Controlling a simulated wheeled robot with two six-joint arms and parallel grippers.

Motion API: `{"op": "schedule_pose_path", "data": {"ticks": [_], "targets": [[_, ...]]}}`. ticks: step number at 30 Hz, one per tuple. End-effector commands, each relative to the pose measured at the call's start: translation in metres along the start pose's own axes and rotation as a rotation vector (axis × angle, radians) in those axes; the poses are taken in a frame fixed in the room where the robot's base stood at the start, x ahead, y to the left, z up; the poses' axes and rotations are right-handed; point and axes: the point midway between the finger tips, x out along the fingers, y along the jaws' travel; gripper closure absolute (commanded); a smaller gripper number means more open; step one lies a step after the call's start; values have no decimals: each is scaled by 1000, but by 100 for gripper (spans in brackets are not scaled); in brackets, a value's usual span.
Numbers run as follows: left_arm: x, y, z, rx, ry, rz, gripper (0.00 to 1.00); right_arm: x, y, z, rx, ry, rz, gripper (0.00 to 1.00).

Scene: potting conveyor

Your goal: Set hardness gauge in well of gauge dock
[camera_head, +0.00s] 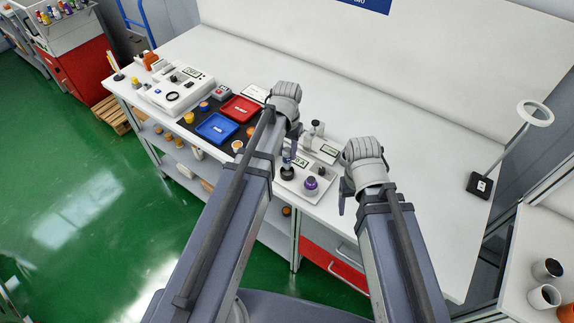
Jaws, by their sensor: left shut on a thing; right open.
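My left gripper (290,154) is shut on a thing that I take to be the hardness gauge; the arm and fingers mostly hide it. It is over the left part of a small white block (290,187), which looks like the gauge dock. A dark round spot (287,174), perhaps the well, lies just below the fingers. Whether the held thing touches it I cannot tell. A purple round-topped piece (311,184) stands on the block's right part. My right gripper (343,194) is open and empty to the right of the block, near the bench's front edge.
A white device with a small display (328,150) stands behind the block. A blue tray (217,129) and a red tray (240,109) lie left on a dark mat. A lamp base (480,185) stands far right. The bench between it and my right arm is clear.

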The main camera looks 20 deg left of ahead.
Motion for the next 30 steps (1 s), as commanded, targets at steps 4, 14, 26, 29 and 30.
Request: {"op": "schedule_pose_path", "data": {"ticks": [4,14,26,29,30], "targets": [[1,0,0,0,0,0,100,1,0,0,0,0,0,31],[35,0,0,0,0,0,100,35,-3,-2,1,0,0,31],[39,0,0,0,0,0,100,39,-4,-2,1,0,0,31],[43,0,0,0,0,0,100,43,-4,-2,1,0,0,31],[41,0,0,0,0,0,58,41,-4,-2,1,0,0,31]]}}
